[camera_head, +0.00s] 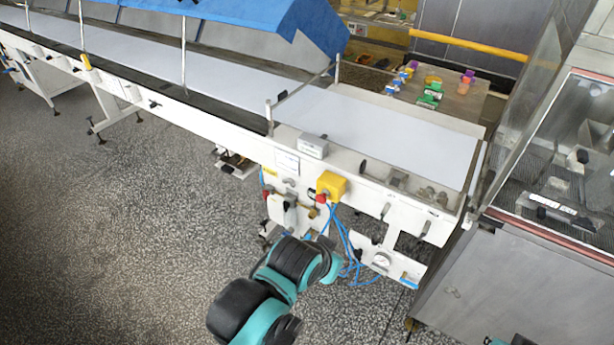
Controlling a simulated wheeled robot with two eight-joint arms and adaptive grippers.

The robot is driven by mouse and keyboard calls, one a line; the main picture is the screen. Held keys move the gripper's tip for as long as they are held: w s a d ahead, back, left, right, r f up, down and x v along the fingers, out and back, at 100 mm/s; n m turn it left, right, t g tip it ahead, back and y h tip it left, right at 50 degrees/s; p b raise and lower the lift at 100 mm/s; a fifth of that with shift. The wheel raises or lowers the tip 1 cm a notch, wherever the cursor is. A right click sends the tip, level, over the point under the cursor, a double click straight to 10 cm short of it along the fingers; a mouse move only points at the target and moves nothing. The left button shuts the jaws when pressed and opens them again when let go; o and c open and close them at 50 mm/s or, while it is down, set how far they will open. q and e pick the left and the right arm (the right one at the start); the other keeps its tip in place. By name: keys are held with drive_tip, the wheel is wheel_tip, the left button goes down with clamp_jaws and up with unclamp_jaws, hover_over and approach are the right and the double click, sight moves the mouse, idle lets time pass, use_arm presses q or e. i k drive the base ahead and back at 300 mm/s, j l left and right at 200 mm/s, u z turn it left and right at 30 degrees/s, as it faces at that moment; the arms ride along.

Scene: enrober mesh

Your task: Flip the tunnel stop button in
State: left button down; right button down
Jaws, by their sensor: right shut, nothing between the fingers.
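A yellow switch box (331,185) is mounted on the white side frame of the conveyor. A small red button (321,198) sits at its lower left, facing the aisle. Its exact position, in or out, is too small to tell.
Blue hoses (345,232) hang below the box beside a pressure gauge (381,260). The white conveyor belt (400,135) is above. A steel machine (520,280) stands at right. The speckled floor (120,240) at left is clear. Small coloured items, including a green one (430,96), sit behind the belt.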

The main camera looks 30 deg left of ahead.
sight(321, 198)
drive_tip(key=u, duration=0.95)
